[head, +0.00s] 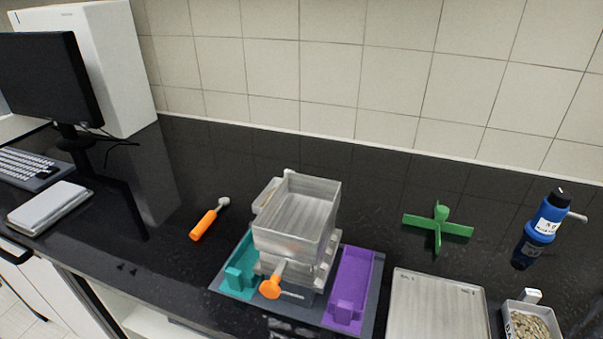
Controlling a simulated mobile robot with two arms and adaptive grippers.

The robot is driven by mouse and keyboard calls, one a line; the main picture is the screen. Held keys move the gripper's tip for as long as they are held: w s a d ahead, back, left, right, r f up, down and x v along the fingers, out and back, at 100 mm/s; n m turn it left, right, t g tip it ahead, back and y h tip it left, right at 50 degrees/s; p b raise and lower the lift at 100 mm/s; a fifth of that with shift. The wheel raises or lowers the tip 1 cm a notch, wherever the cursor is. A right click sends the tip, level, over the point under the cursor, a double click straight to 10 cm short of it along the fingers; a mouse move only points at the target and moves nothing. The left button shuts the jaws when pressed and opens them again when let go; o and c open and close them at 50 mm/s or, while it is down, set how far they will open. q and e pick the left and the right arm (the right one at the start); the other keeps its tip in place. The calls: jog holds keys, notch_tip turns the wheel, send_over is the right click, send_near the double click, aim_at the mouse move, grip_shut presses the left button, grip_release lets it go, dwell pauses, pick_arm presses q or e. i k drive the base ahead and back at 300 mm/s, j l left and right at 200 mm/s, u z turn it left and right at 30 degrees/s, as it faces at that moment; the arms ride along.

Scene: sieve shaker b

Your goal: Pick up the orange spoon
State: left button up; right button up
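The orange spoon (205,224) lies on the black countertop, left of the middle. Its orange handle points toward the front and its pale grey bowl end points back and to the right. Nothing touches it. Neither of my grippers shows in the head view.
The sieve shaker (295,222) with an orange knob stands right of the spoon, between a teal tray (240,268) and a purple tray (352,285). A green cross-shaped piece (438,228), blue bottle (545,222) and metal plate (437,308) are at the right. Counter around the spoon is clear.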

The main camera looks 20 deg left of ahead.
aim_at(196, 234)
jog(key=u, duration=0.7)
jog(key=j+z, duration=0.2)
jog(key=j, duration=0.3)
